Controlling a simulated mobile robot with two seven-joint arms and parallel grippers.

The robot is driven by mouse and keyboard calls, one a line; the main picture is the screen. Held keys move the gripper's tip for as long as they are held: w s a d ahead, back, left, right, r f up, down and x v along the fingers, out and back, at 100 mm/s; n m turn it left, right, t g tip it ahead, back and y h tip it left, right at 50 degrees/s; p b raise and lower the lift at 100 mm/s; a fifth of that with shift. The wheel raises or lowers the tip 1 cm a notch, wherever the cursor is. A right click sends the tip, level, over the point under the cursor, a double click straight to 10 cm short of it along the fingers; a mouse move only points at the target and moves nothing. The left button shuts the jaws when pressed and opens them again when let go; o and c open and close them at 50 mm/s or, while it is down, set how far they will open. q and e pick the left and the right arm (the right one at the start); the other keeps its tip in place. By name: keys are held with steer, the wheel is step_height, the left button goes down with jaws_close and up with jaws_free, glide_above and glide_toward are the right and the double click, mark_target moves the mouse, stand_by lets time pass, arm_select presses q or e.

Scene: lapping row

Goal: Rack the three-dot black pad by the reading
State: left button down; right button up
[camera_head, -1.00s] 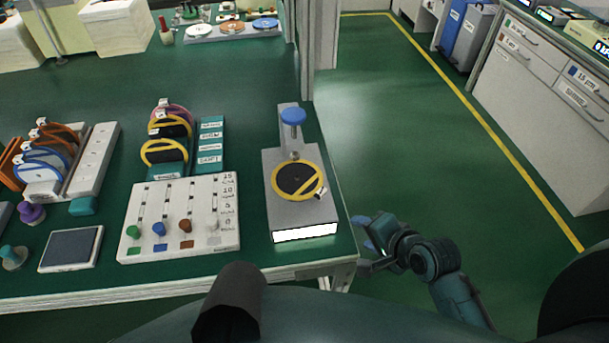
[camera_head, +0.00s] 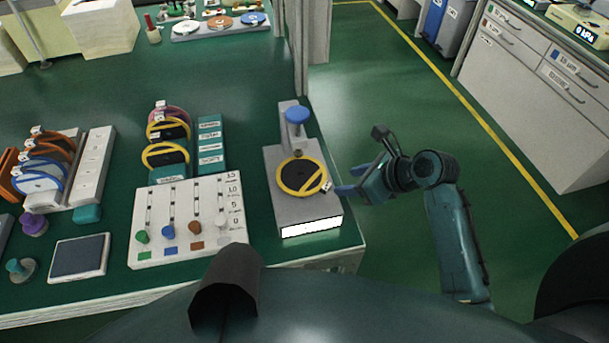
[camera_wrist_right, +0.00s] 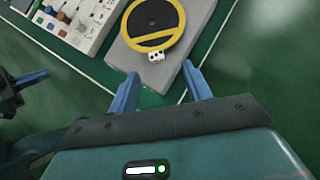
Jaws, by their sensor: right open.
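A black round pad with a yellow ring and bar (camera_head: 296,175) lies flat on a grey instrument (camera_head: 325,214). Its small white tag with dark dots (camera_wrist_right: 156,57) points toward my right gripper in the right wrist view. The instrument's front display (camera_head: 311,227) glows white; I cannot read it. My right gripper (camera_head: 358,162) is open and empty, just right of the pad and apart from it; its two blue fingers (camera_wrist_right: 159,74) show in the wrist view. A teal rack (camera_head: 174,174) holds yellow-ringed and pink-ringed pads upright, beside labelled teal blocks (camera_head: 210,140). What seems my left gripper (camera_wrist_right: 22,82) shows partly at the wrist view's left edge.
A white slider panel (camera_head: 184,194) with coloured knobs stands left of the instrument. The instrument's blue-topped post (camera_head: 297,115) rises behind the pad. Further left are a rack of orange and blue pads (camera_head: 40,172) and a dark square plate (camera_head: 80,257). Open floor lies right of the table.

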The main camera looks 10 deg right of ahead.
mark_target(328, 186)
steer(key=x, duration=0.6)
steer(key=shift+a+f, duration=0.3)
steer(key=shift+s, duration=0.1)
jaws_close()
arm_select(q)
steer(key=shift+a+r, duration=0.1)
arm_select(e)
steer(key=shift+r, duration=0.1)
steer(key=shift+r, duration=0.6)
step_height(328, 186, up, 2)
steer(key=shift+r, duration=0.2)
arm_select(q)
steer(key=shift+r, duration=0.45)
arm_select(e)
steer(key=s+d, duration=1.2)
steer(key=s, duration=0.1)
steer(key=shift+s, duration=0.4)
